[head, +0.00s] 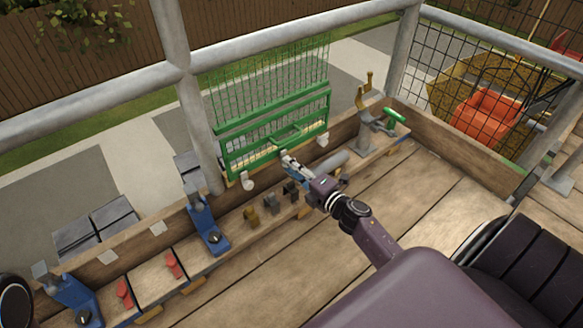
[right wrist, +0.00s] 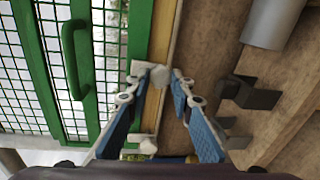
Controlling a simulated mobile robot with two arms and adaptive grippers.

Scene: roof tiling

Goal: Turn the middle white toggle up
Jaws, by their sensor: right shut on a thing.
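The middle white toggle (right wrist: 148,62) shows in the right wrist view between my right gripper's fingertips, on a wooden strip beside a green frame. My right gripper (head: 289,163) reaches in from the lower right in the head view. It is shut on this toggle, and its fingers mostly hide it in the head view. Another white toggle (head: 247,181) is to its left and a third white toggle (head: 323,139) is to its right, both along the lower edge of the green frame (head: 231,160). My left gripper is not in view.
Brown and dark grey blocks (head: 271,202) stand just in front of the gripper on the wooden ledge. A grey cylinder (right wrist: 272,22) lies close by.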

